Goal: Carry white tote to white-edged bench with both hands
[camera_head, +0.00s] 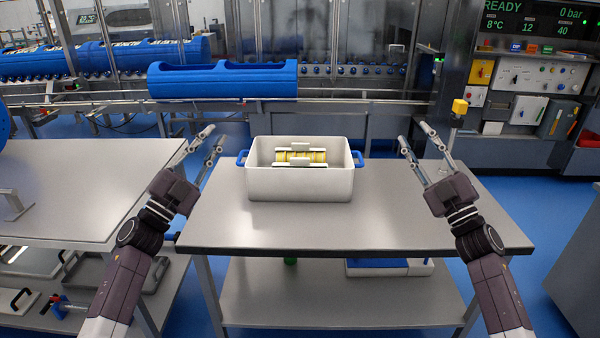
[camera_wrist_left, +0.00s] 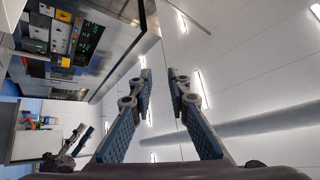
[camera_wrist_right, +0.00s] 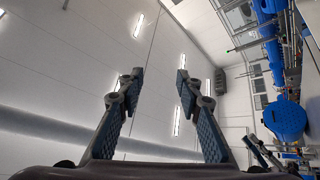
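The white tote (camera_head: 300,184) stands upright on a grey-topped table (camera_head: 390,225) in the middle of the head view. It has a blue handle at its left end (camera_head: 242,158) and another at its right end (camera_head: 358,159). Inside it lies a yellow-banded cylinder (camera_head: 300,157) with white pieces. My left gripper (camera_head: 207,140) is open and empty, left of the tote and apart from it. My right gripper (camera_head: 416,142) is open and empty, right of the tote and apart from it. Both wrist views show open fingers (camera_wrist_left: 160,82) (camera_wrist_right: 158,85) against the ceiling. I cannot pick out a white-edged bench.
Another grey table (camera_head: 70,190) stands at the left, with trays on its lower shelf. A conveyor with blue carriers (camera_head: 222,80) runs behind. A control panel (camera_head: 540,85) is at the back right. Blue floor (camera_head: 525,225) shows right of the middle table.

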